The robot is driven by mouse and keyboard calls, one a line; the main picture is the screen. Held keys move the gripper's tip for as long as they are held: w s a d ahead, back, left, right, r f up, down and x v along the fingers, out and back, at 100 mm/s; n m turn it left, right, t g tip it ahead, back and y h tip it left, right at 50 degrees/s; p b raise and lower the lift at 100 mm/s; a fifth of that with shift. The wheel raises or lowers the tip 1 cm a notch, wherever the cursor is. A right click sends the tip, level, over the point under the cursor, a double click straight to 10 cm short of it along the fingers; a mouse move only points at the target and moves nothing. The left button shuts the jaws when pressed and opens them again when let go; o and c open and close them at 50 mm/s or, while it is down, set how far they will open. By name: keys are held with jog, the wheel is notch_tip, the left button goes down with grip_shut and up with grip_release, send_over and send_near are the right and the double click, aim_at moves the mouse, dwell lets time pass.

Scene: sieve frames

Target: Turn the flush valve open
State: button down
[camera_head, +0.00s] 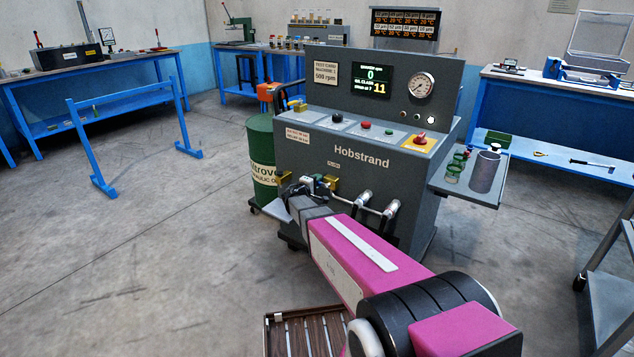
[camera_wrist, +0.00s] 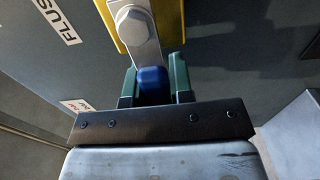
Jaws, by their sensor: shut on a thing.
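The flush valve shows in the wrist view as a yellow body (camera_wrist: 172,22) with a metal lever (camera_wrist: 146,48) bolted over it. The lever ends in a blue grip (camera_wrist: 152,80). My gripper (camera_wrist: 154,88) has its two green-padded fingers on either side of the blue grip and is shut on it. In the head view my gripper (camera_head: 300,192) is at the lower front of the grey Hobstrand machine (camera_head: 360,185), and my arm hides part of that area. A label beginning "FLUS" (camera_wrist: 58,22) is beside the valve in the wrist view.
Metal pipe fittings (camera_head: 390,210) stick out from the machine just right of my gripper. A green drum (camera_head: 262,155) stands at its left. A side shelf (camera_head: 470,185) holds jars and a grey cylinder. A slatted crate (camera_head: 300,330) lies below my arm. The left floor is mostly clear.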

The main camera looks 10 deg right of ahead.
jog(key=shift+s+f+n, duration=0.1)
jog(key=shift+f+n, duration=0.65)
jog(key=shift+n, duration=0.65)
jog(key=c, duration=1)
grip_release()
jog(key=v, duration=1)
jog(key=shift+s+a, duration=0.2)
jog(key=shift+s, duration=0.05)
